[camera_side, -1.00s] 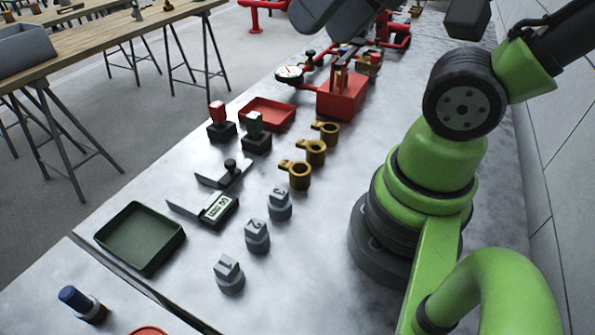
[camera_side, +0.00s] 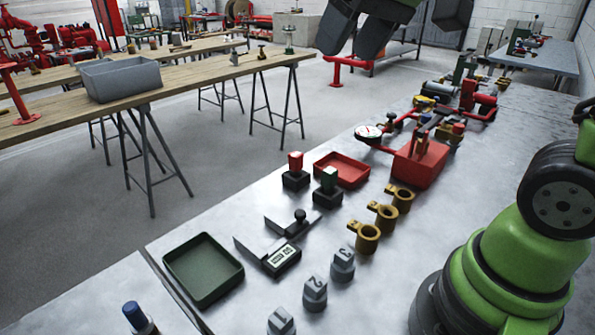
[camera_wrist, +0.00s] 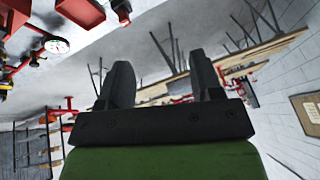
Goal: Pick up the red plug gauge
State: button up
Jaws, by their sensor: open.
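The red plug gauge (camera_side: 296,162) stands upright in a black block in the side view, left of the red tray. A green plug gauge (camera_side: 329,180) stands in a like block just to its right and nearer. My gripper (camera_side: 358,38) is at the top of the side view, high above the bench and well apart from the gauges. In the wrist view my gripper (camera_wrist: 163,80) is open, with nothing between its two dark fingers.
A red tray (camera_side: 342,170) lies beside the gauges, with a red box (camera_side: 419,163) and dial gauge (camera_side: 368,132) behind. Brass rings (camera_side: 383,216), a caliper (camera_side: 270,250), a green tray (camera_side: 203,270) and grey numbered blocks (camera_side: 315,292) stand nearer. The bench's left edge has free room.

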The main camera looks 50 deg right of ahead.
jog(key=w+d+f+n+g, duration=0.1)
jog(key=w+d+f+g, duration=0.2)
jog(key=w, duration=0.7)
jog(key=n+g+h, duration=0.1)
send_over(297, 154)
jog(key=a, duration=0.2)
notch_tip(297, 154, down, 14)
jog(key=shift+n+g, duration=0.3)
jog(key=shift+g, duration=0.2)
jog(key=f, duration=0.2)
jog(key=d+f, duration=0.1)
jog(key=f, duration=0.5)
jog(key=shift+s+d+f, duration=0.15)
jog(key=shift+s+f, duration=0.05)
jog(key=shift+d+f, duration=0.15)
jog(key=shift+f, duration=1.25)
jog(key=shift+d+f, duration=0.15)
jog(key=shift+f, duration=1.2)
jog(key=shift+w, duration=0.1)
grip_shut()
